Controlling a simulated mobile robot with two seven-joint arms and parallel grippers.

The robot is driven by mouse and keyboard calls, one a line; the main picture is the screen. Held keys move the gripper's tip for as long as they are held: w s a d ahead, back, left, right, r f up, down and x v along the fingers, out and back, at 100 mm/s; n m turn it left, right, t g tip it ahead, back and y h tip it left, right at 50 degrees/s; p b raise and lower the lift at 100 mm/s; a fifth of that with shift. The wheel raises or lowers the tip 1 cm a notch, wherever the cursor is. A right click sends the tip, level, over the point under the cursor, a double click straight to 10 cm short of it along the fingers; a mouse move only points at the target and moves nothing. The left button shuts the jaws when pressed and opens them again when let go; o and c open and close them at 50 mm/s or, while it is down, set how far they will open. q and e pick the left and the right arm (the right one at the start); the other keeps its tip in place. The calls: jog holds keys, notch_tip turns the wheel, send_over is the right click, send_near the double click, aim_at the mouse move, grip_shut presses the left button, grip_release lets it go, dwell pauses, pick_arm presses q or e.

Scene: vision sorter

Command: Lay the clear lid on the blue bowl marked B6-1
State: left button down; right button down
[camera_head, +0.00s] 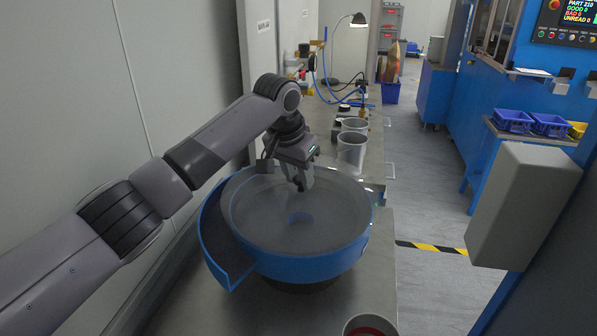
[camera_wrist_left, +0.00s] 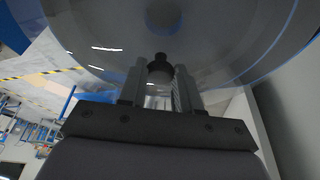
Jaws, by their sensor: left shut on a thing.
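The blue bowl (camera_head: 310,268) is a wide round feeder bowl with a blue ramp on its left side, standing on the metal bench. The clear lid (camera_head: 265,216) is a see-through disc over the bowl's top. My left gripper (camera_head: 301,184) points down over the lid and is shut on its dark knob (camera_wrist_left: 160,68), seen between the fingers in the left wrist view (camera_wrist_left: 160,90). I cannot tell whether the lid touches the bowl's rim or hangs just above it. The B6-1 marking is not readable. My right gripper is not in view.
A round cup with red inside (camera_head: 370,326) stands at the front edge. A lamp (camera_head: 357,20) and blue hoses are further back. The aisle floor (camera_head: 430,190) to the right is free.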

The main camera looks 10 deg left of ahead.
pick_arm(q)
jog(key=shift+f, duration=0.35)
dwell(0.3)
jog(key=c, duration=0.7)
grip_release()
jog(key=shift+f, duration=0.15)
